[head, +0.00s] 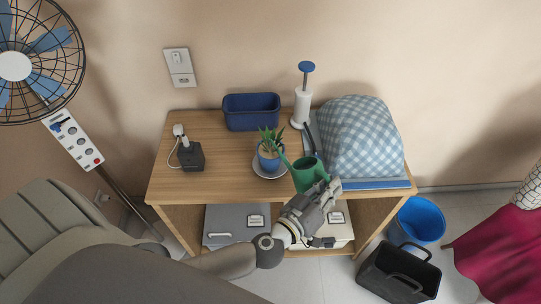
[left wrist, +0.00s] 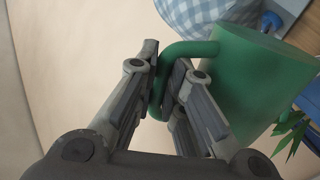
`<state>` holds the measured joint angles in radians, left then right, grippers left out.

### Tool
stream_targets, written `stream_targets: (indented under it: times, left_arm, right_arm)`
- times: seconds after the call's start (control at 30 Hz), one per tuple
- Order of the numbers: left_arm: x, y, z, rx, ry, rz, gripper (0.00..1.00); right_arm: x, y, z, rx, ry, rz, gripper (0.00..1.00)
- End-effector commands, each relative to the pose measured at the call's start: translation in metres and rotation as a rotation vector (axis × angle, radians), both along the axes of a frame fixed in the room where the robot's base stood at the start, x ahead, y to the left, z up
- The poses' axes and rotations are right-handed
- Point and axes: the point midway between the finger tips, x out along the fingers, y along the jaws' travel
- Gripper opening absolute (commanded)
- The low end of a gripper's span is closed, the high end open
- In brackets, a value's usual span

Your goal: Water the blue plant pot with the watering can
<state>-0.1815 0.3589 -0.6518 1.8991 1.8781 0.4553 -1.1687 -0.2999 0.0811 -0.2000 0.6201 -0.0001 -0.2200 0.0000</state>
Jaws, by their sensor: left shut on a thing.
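The blue plant pot (head: 268,161) holds a spiky green plant (head: 270,140) and stands on a pale saucer on the wooden table. The plant's leaves (left wrist: 291,134) also show in the left wrist view. The green watering can (head: 307,176) is at the table's front edge, just right of the pot, its spout pointing toward the plant. My left gripper (head: 328,190) is shut on the can's handle; the left wrist view shows the fingers (left wrist: 168,82) around the green handle beside the can body (left wrist: 245,85). I cannot tell how far the can is tilted. My right gripper is not in view.
Behind the pot is a dark blue bin (head: 251,112); a white pump bottle (head: 302,105) stands nearby. A dark block with a plug (head: 190,157) is at left. Boxes sit below; buckets stand right.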

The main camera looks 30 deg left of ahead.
Motion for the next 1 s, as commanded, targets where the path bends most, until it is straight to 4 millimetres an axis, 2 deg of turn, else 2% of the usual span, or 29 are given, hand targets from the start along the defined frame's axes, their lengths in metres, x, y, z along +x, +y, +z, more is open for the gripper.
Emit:
stream_targets:
  times: [0.37, 0.83, 1.0]
  left_arm:
    - [0.001, 0.0, 0.003, -0.001, -0.002, 0.0, 0.0]
    - [0.002, 0.003, 0.018, -0.052, 0.021, -0.001, 0.0]
    - [0.002, 0.003, 0.019, -0.063, 0.025, -0.001, 0.0]
  right_arm:
    - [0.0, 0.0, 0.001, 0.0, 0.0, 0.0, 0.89]
    - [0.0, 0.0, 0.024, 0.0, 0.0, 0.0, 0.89]
    - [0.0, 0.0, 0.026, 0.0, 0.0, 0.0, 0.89]
